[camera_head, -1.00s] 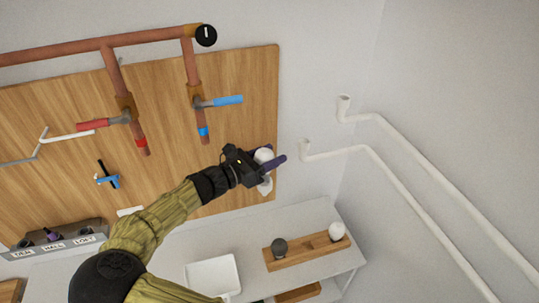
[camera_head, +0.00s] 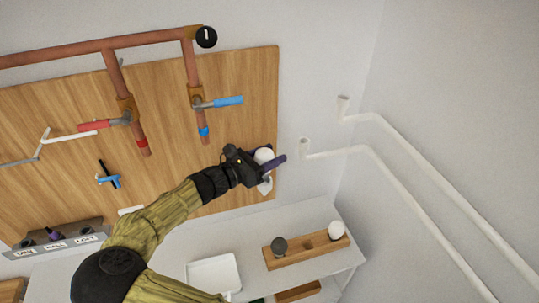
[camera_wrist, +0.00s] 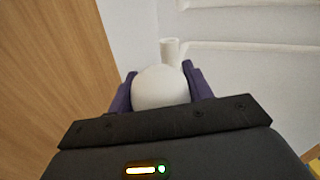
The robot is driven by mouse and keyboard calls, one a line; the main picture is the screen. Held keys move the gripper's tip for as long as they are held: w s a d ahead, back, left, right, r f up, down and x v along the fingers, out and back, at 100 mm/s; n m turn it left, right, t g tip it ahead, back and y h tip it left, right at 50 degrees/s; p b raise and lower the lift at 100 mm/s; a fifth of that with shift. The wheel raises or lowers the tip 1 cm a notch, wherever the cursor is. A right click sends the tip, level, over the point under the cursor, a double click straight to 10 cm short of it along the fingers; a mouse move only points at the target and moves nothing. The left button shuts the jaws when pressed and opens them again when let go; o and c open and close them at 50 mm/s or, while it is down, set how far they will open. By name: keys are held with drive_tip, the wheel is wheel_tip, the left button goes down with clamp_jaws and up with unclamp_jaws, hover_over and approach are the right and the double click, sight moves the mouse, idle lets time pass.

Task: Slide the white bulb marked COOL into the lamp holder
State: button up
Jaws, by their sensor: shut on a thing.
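My gripper (camera_head: 270,163) is shut on a white bulb (camera_head: 263,155) near the right edge of the wooden wall panel. In the wrist view the round white bulb (camera_wrist: 160,88) sits between the two purple fingers. No marking on it can be read. A white fitting (camera_head: 265,187), which looks like the lamp holder, shows just below the gripper and is partly hidden by it. Whether the bulb touches it cannot be told.
A wooden rack (camera_head: 300,254) on the white bench holds a dark bulb (camera_head: 279,246) and another white bulb (camera_head: 337,230). A white tray (camera_head: 213,274) lies left of it. White pipes (camera_head: 345,152) run along the right wall. Copper pipes (camera_head: 123,95) with valve handles hang on the panel.

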drive_tip(key=shift+f+b, duration=0.45)
drive_tip(key=shift+f, duration=1.35)
drive_tip(key=o, duration=1.1)
drive_tip(key=shift+c, duration=0.2)
drive_tip(key=shift+a, duration=0.15)
drive_tip(key=b+v, duration=0.6)
drive_tip(key=v, duration=1.1)
drive_tip(key=shift+b, duration=0.3)
drive_tip(key=shift+s+a, duration=0.1)
